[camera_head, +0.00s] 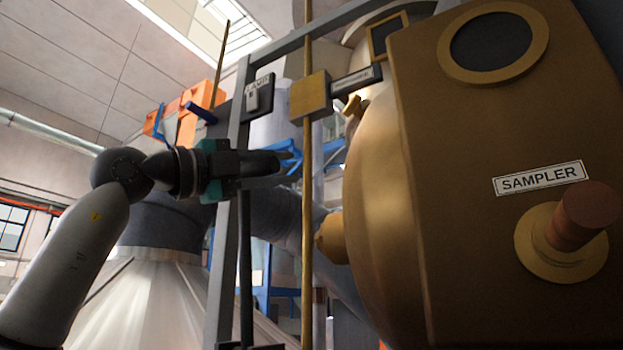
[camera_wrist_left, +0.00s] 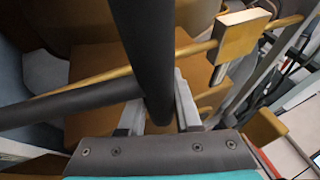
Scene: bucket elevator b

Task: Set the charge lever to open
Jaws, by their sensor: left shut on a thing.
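The charge lever appears to be the dark bar (camera_head: 264,161) with a round end, which sticks out to the right of my left gripper (camera_head: 230,168) in the head view. A thin dark rod (camera_head: 245,265) runs down below it. In the left wrist view the dark bar (camera_wrist_left: 148,45) passes between the two fingers of my left gripper (camera_wrist_left: 158,115), which is shut on it. A second dark bar (camera_wrist_left: 70,104) meets it from the left. The contact is partly hidden behind the bar. My right gripper is not in view.
A grey upright post (camera_head: 225,240) stands close to the gripper. A brass rod (camera_head: 308,210) with a square block (camera_head: 309,97) stands to its right. A big brass housing (camera_head: 470,220) with a sampler sign (camera_head: 540,178) fills the right side. A small plate (camera_head: 259,92) hangs above the gripper.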

